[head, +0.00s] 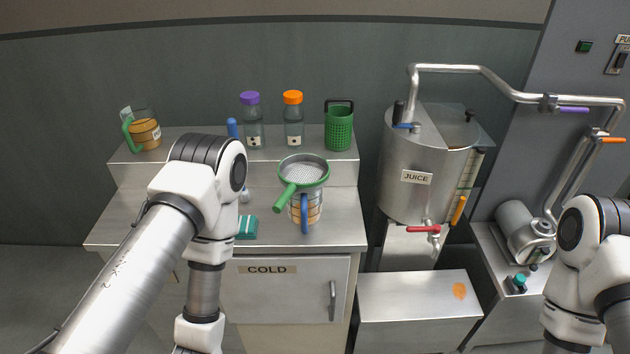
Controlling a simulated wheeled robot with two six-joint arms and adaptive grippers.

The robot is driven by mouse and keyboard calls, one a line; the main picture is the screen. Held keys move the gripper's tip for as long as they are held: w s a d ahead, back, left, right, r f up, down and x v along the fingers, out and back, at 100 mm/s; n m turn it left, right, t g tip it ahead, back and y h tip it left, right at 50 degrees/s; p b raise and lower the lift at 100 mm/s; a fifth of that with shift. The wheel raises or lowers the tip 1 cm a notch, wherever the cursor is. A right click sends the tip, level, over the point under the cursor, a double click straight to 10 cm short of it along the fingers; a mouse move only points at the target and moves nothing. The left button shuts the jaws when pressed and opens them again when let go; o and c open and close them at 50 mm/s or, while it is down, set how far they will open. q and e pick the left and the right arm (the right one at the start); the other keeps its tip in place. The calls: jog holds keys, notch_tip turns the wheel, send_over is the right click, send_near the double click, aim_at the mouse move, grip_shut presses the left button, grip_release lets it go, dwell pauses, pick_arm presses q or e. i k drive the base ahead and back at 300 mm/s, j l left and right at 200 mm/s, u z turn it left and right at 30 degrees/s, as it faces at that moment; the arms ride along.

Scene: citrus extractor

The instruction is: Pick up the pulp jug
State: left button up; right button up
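A clear jug with a green handle (145,134) and orange-brown contents stands tilted-looking on the raised back shelf at the left. It carries a small label too small to read. A second jug with a blue handle (314,209) stands on the lower counter, under a green-rimmed strainer (304,171) with a green handle. No readable label tells which one is the pulp jug. My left arm reaches in from the left and bends down in front of the counter; its gripper is below the picture. My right arm shows at the right edge; its gripper is out of view.
A purple-capped bottle (251,121), an orange-capped bottle (293,120) and a green basket (339,127) stand on the back shelf. A teal cloth-like item (246,227) lies on the counter. The steel juice tank (405,155) with pipes and taps stands right.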

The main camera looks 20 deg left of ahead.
aim_at(140, 131)
jog(key=u, duration=1.45)
